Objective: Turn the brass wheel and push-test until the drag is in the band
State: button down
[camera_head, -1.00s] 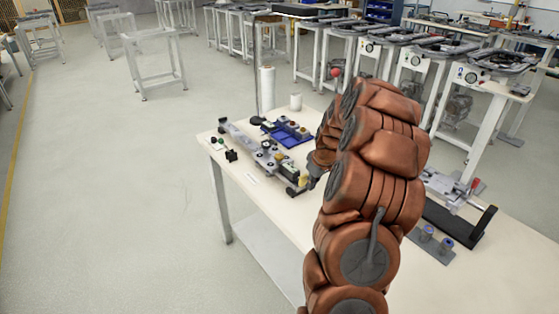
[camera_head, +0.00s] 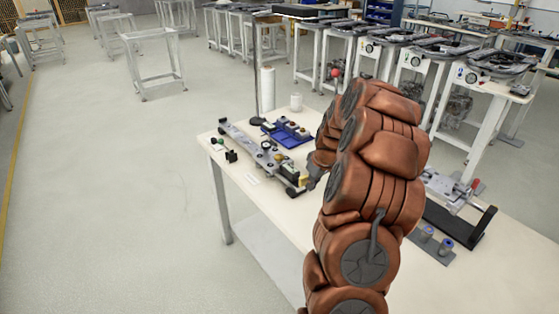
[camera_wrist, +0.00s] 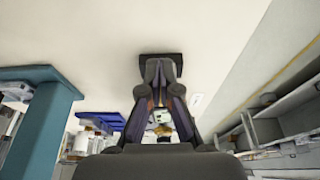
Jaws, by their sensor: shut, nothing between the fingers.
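A long grey track fixture (camera_head: 238,137) lies on the pale workbench in the head view. A carriage with a pale block (camera_head: 291,171) sits near its close end. A small yellow-brass part (camera_head: 303,181) shows there, right beside my gripper (camera_head: 313,178); I cannot tell whether it is the brass wheel or whether they touch. My arm hides much of that area. In the wrist view my gripper (camera_wrist: 159,68) is shut and empty, its fingertips at a dark square piece. Part of the fixture (camera_wrist: 161,117) shows between the fingers. No drag reading is legible.
A blue tray (camera_head: 287,139) with small parts lies behind the fixture, and also shows in the wrist view (camera_wrist: 104,120). Another fixture (camera_head: 455,190) and two blue-topped cylinders (camera_head: 446,244) lie right of my arm.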

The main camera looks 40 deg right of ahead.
aim_at(287, 166)
jog(key=shift+w+d+b, duration=0.15)
jog(key=shift+w+b, duration=0.35)
jog(key=shift+w, duration=6)
jog(key=shift+s+r, duration=0.1)
jog(key=shift+s, duration=0.05)
jog(key=shift+s+r+b, duration=0.4)
jog(key=shift+s+r, duration=0.05)
jog(key=shift+s, duration=0.25)
jog(key=shift+s+r+b, duration=0.4)
jog(key=shift+s+r, duration=0.05)
jog(key=shift+s, duration=0.2)
jog(key=shift+r, duration=0.1)
jog(key=shift+r, duration=0.9)
jog(key=shift+r+p, duration=0.3)
jog(key=shift+r, duration=2.25)
